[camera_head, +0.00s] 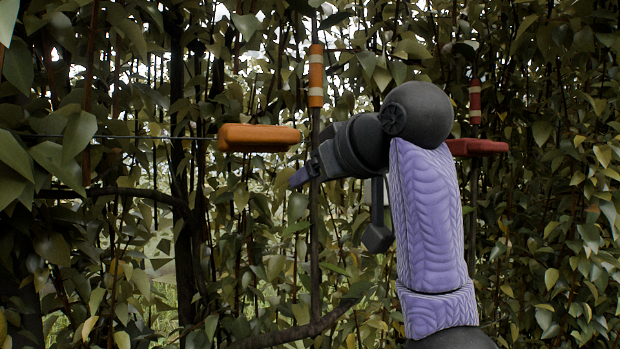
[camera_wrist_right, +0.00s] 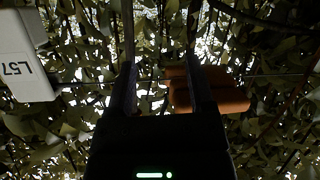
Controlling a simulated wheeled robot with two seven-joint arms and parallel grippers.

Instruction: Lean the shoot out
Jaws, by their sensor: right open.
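A thin upright shoot (camera_head: 315,240) with an orange and white band (camera_head: 316,75) stands in the middle of the head view. An orange block (camera_head: 258,138) lies level to the left of it, beside a thin wire. My right gripper (camera_head: 299,177) is at the shoot, below the band and just under the block's right end. Its fingers are apart in the right wrist view (camera_wrist_right: 160,88). Orange pieces (camera_wrist_right: 222,92) show there behind and beside the right finger. I cannot tell whether the shoot is between the fingers. My left gripper is out of view.
A second shoot with a red and white band (camera_head: 475,102) and a red block (camera_head: 477,147) stands to the right, partly behind my arm. Dense leaves surround everything; a dark branch (camera_head: 300,330) crosses low.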

